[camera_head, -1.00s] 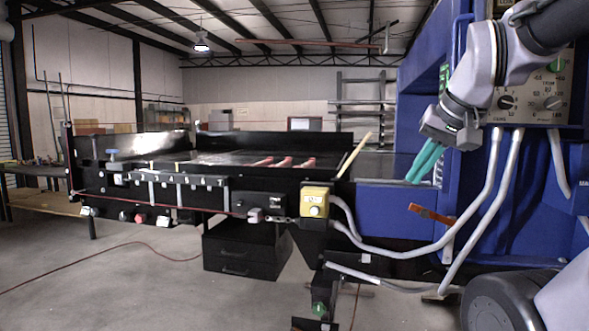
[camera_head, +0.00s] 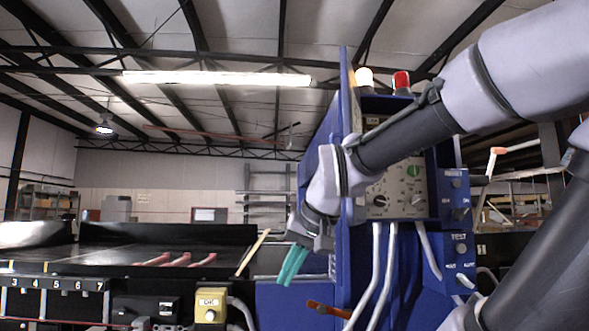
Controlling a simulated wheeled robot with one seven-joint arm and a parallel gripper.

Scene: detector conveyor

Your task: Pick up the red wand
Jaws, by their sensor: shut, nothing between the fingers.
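My gripper (camera_head: 285,284), with teal fingers, hangs shut and empty in front of the blue cabinet's left side. Three reddish-pink pieces lie on the dark conveyor belt: one at left (camera_head: 152,259), one in the middle (camera_head: 178,258) and one at right (camera_head: 204,260). An orange-red strip (camera_head: 325,308) shows low on the blue housing, below and right of my gripper. I cannot tell which of these is the red wand. A pale yellow stick (camera_head: 253,252) leans at the belt's right end, left of my gripper and apart from it.
The blue detector cabinet (camera_head: 345,240) with its dial panel (camera_head: 400,190) stands close right of my gripper. Pale conduits (camera_head: 373,275) run down its front. A yellow switch box (camera_head: 210,307) is on the conveyor front. Air above the belt is clear.

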